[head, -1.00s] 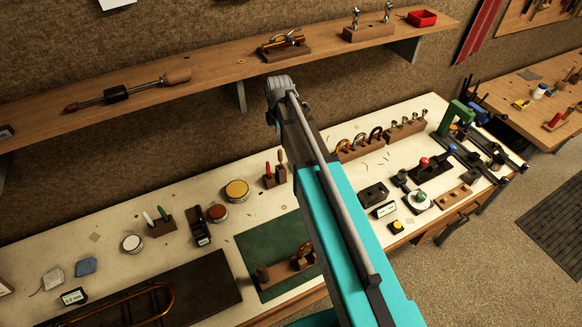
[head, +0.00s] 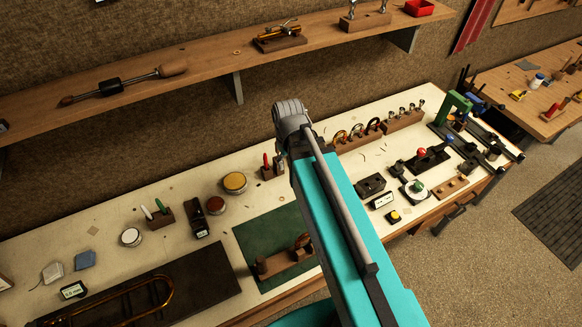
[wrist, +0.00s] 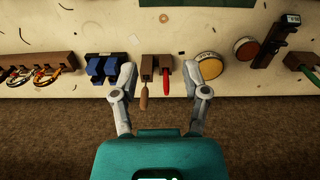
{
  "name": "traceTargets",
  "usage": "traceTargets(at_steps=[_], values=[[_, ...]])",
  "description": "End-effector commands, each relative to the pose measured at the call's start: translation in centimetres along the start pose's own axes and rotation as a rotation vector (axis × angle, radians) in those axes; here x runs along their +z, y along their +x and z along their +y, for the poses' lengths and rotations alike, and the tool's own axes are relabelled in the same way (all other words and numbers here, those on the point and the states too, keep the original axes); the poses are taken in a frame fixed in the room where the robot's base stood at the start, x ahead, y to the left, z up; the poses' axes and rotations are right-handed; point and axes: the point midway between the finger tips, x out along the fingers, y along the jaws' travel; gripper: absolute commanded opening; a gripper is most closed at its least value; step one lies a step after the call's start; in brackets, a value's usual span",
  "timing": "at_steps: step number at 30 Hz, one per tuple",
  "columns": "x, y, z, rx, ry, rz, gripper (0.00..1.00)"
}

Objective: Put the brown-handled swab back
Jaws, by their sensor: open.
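The brown-handled swab (wrist: 144,98) shows in the wrist view with its handle at a small wooden holder block (wrist: 148,63). A red-handled tool (wrist: 164,85) is beside it at the same block. My gripper (wrist: 160,73) is open, one finger on each side of the block and both handles, and it holds nothing. Its left finger is nearer the brown handle, with a gap between. In the head view the holder block (head: 268,173) stands on the bench beside my arm, which hides my gripper. The swab's lower end is not visible, so how deep it sits cannot be told.
In the wrist view a blue holder (wrist: 102,66) is close outside the left finger, and a round tin (wrist: 206,66) is close outside the right finger. A rack of rings (wrist: 35,73) is farther left. A wooden shelf (head: 215,73) runs above the bench.

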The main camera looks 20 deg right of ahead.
Motion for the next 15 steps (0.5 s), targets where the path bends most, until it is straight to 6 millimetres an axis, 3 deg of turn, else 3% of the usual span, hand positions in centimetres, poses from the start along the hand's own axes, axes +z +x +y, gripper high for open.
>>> traceTargets(at_steps=[1,6,15], values=[[1.0,0.0,-0.3,0.0,0.053,0.0,0.59],[2.2,0.0,-0.6,0.0,0.192,0.0,0.59],[2.5,0.0,-0.7,0.0,0.238,0.0,0.59]])
